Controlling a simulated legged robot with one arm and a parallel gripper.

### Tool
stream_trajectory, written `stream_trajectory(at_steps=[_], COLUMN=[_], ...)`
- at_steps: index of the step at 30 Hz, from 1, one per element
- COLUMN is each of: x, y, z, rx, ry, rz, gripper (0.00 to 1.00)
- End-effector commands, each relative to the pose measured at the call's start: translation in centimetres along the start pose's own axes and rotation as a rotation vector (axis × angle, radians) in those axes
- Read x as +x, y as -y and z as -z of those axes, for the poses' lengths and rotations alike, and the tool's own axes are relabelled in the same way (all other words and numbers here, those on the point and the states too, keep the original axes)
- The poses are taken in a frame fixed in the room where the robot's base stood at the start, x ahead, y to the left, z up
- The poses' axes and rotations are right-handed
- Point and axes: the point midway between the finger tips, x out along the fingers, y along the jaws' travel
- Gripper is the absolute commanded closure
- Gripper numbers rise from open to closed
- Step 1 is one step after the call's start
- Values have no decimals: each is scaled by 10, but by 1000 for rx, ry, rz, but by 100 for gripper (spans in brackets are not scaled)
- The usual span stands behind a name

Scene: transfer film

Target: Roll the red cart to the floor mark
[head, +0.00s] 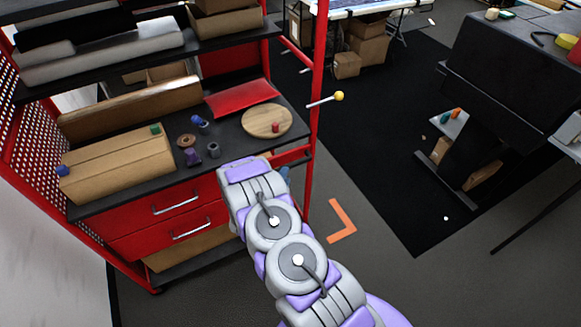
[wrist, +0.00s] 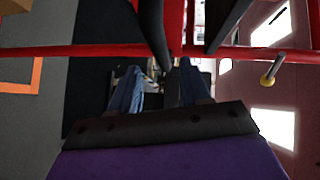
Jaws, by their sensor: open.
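The red cart (head: 160,211) stands at the left in the head view, with dark shelves, drawers and red posts. The floor mark (head: 343,222), an orange L-shaped corner, lies on the grey floor just right of the cart; part of it also shows at the left of the wrist view (wrist: 37,78). My arm reaches to the cart's front right corner and hides part of it. My gripper (wrist: 160,88) is open, its two blue fingers pointing at a red bar of the cart (wrist: 90,51). I cannot tell whether the bar lies between the fingers.
A rod with a yellow knob (head: 339,96) sticks out from the cart's right post. A wooden disc (head: 267,121), cardboard boxes and small coloured pieces sit on the cart. A black mat (head: 400,170) and a dark machine (head: 515,75) are at the right. Grey floor around the mark is clear.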

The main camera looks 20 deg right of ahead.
Motion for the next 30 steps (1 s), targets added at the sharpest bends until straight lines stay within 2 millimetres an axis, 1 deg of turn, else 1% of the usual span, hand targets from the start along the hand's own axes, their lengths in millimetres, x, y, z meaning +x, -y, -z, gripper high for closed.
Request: stream_trajectory(at_steps=[1, 6, 9, 12, 17, 25, 26, 30], x=[10, 40, 54, 64, 72, 73, 73, 73], y=[-1, 0, 0, 0, 1, 1, 1, 1], z=[2, 1, 1, 0, 0, 0, 0, 0], rx=[2, 2, 2, 0, 1, 0, 0, 0], ry=[-3, -3, -2, 0, 1, 1, 1, 1], rz=[0, 4, 1, 1, 3, 1, 1, 1], gripper=[53, 53, 53, 53, 53, 53, 55, 68])
